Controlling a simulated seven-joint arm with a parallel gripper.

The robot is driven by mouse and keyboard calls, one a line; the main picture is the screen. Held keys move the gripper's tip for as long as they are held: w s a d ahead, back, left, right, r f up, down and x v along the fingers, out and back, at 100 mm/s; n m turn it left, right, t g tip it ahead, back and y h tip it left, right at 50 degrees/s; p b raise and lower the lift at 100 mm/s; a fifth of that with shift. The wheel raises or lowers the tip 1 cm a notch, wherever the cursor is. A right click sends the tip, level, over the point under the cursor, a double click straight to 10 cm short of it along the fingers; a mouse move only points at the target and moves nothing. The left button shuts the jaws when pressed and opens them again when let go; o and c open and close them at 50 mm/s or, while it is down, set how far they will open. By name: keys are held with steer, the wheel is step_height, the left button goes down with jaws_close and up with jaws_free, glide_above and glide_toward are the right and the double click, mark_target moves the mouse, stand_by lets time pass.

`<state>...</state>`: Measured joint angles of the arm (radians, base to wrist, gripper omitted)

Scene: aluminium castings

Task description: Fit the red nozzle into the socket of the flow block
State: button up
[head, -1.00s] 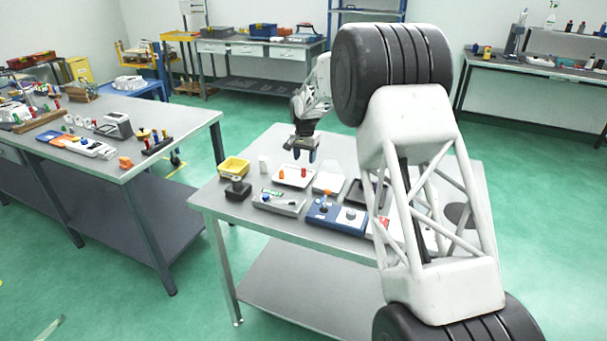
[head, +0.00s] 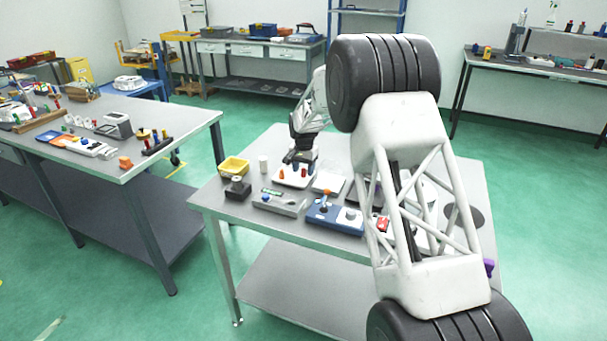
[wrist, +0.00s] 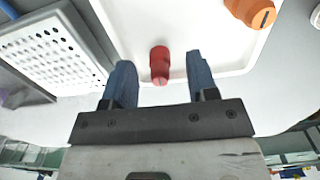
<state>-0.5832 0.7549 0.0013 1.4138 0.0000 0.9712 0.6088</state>
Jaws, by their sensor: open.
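The red nozzle (wrist: 159,62) stands in a white tray (wrist: 215,60). In the wrist view it shows between the two blue fingers of my gripper (wrist: 160,68), with clear space on both sides and neither finger touching it. In the head view my gripper (head: 298,170) is low over the tray, open and empty, and largely covers the nozzle. I cannot tell for sure which fixture is the flow block; a blue block (head: 322,216) with an orange part and a pale round part, and a grey block (head: 291,208) with a blue knob, stand in front of the tray.
An orange part (wrist: 250,12) lies in the same tray. A white perforated plate (wrist: 50,50) is beside the tray. A yellow bin (head: 234,166), a white cylinder (head: 263,164) and a dark-based stand (head: 237,188) are at the table's left.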

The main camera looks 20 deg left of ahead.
mark_target(304, 174)
stand_by(0.4)
jaws_close()
steer(key=shift+r, duration=0.15)
steer(key=shift+r, duration=0.45)
steer(key=shift+s+d+r, duration=0.15)
steer(key=shift+s+r, duration=0.05)
steer(key=shift+r, duration=0.45)
steer(key=shift+s+d+r, duration=0.1)
steer(key=shift+s+r, duration=0.1)
steer(key=shift+r, duration=0.45)
steer(key=s+d, duration=0.2)
steer(key=s, duration=0.2)
steer(key=s+d+r, duration=0.1)
steer(key=s+d, duration=0.2)
steer(key=s, duration=0.1)
steer(key=s+d, duration=0.3)
steer(key=s, duration=0.1)
steer(key=shift+s+d+r, duration=0.1)
steer(key=shift+s+r, duration=0.05)
steer(key=shift+s, duration=0.2)
